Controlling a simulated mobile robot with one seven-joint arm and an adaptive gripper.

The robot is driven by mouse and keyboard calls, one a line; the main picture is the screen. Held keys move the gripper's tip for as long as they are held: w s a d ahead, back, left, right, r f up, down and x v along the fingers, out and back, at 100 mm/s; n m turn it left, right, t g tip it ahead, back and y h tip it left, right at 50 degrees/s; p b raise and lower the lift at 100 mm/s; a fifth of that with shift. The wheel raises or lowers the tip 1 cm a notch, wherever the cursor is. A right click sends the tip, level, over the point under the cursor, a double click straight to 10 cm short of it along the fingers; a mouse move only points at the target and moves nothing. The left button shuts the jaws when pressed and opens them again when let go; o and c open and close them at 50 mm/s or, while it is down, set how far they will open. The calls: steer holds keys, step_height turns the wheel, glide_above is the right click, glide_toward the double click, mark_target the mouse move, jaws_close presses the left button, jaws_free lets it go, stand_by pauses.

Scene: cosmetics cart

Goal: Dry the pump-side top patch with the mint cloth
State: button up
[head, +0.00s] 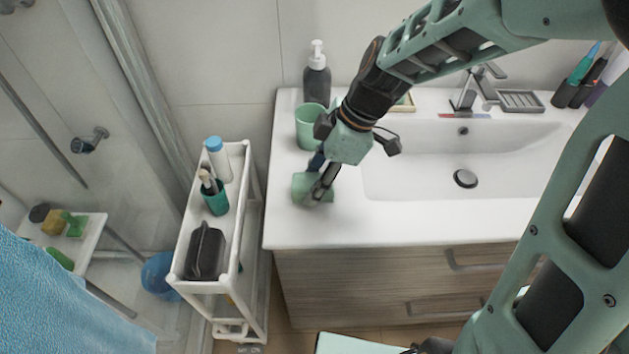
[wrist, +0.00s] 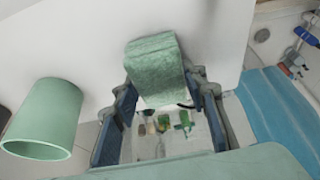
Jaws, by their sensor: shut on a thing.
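My gripper (head: 320,184) is shut on the folded mint cloth (head: 302,188) at the left end of the white sink top (head: 400,230). In the wrist view the cloth (wrist: 157,72) sits between the two fingers of my gripper (wrist: 162,92). The cloth is low over the white surface; I cannot tell if it touches. The dark pump bottle (head: 316,82) with a white pump head stands at the back left of the sink top. I cannot make out a wet patch; the arm and cloth hide part of that area.
A mint cup (head: 309,128) stands just behind my gripper, and it also shows at the left of the wrist view (wrist: 48,112). The basin (head: 420,170) lies to the right. A white cart (head: 243,205) with a white bottle and black pouch stands to the left.

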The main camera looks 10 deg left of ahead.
mark_target(306, 214)
steer(key=shift+w+a+r, duration=0.1)
steer(key=shift+w+a, duration=0.15)
steer(key=shift+w, duration=0.65)
steer(key=shift+w+a, duration=0.25)
steer(key=shift+w, duration=0.65)
steer(key=shift+s+d+b, duration=0.25)
steer(key=shift+s+d, duration=0.1)
steer(key=shift+s, duration=1.1)
steer(key=shift+s+d+b, duration=0.25)
steer(key=shift+s+d, duration=0.1)
steer(key=shift+s, duration=1.05)
steer(key=shift+s+d+b, duration=0.25)
steer(key=shift+s+d, duration=0.1)
steer(key=shift+s, duration=1.1)
step_height(306, 214, up, 7)
steer(key=p, duration=0.5)
